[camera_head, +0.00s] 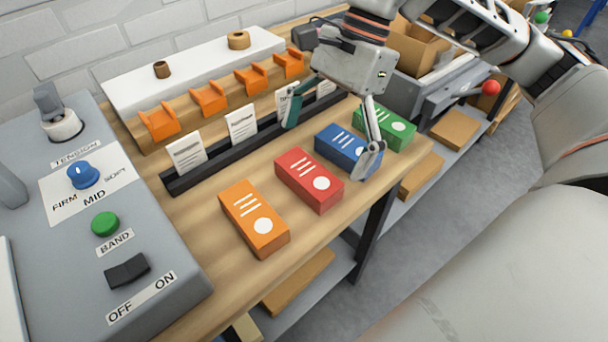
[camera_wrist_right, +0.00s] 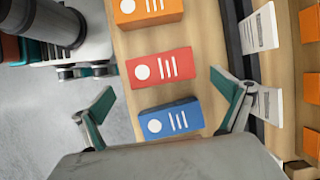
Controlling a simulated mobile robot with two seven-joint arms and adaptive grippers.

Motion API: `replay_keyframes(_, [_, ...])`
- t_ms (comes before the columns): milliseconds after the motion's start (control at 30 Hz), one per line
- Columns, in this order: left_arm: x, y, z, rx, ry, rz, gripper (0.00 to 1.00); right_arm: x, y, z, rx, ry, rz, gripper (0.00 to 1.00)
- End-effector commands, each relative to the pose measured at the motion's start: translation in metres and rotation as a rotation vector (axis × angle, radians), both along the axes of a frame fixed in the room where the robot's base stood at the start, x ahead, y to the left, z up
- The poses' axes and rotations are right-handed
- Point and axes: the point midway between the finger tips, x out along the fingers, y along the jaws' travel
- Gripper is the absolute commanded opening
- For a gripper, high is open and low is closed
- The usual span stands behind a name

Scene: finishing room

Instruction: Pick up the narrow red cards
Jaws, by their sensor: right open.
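The red card box (camera_head: 309,180), with white stripes and a white dot, lies on the wooden table between the orange and blue boxes. It also shows in the right wrist view (camera_wrist_right: 158,68), beyond the fingertips. My right gripper (camera_head: 332,135) is open and empty, with its fingers on either side of the blue box (camera_head: 343,147). In the right wrist view the blue box (camera_wrist_right: 170,120) lies between the gripper's (camera_wrist_right: 165,93) spread fingers. Whether the fingers touch it I cannot tell. My left gripper is in neither view.
The orange box (camera_head: 254,218) and green box (camera_head: 385,127) lie in the same row. A black rail (camera_head: 220,153) with white cards runs behind them. A grey control panel (camera_head: 130,215) stands at left. The table's front edge is close to the boxes.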

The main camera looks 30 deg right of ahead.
Motion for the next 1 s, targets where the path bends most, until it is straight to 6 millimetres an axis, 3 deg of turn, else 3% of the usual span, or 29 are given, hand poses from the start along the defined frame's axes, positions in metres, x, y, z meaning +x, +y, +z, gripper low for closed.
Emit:
replay_keyframes(400, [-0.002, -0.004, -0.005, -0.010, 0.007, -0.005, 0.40, -0.003, 0.024, -0.045, 0.002, 0.008, 0.001, 1.00])
replay_keyframes(667, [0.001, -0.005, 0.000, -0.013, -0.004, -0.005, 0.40, -0.003, 0.026, -0.047, 0.002, -0.001, -0.002, 1.00])
replay_keyframes(867, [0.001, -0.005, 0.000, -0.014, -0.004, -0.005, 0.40, -0.003, 0.026, -0.047, 0.002, 0.000, -0.002, 0.56])
replay_keyframes(1000, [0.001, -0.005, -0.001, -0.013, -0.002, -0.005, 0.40, -0.003, 0.026, -0.047, 0.002, 0.000, -0.002, 0.56])
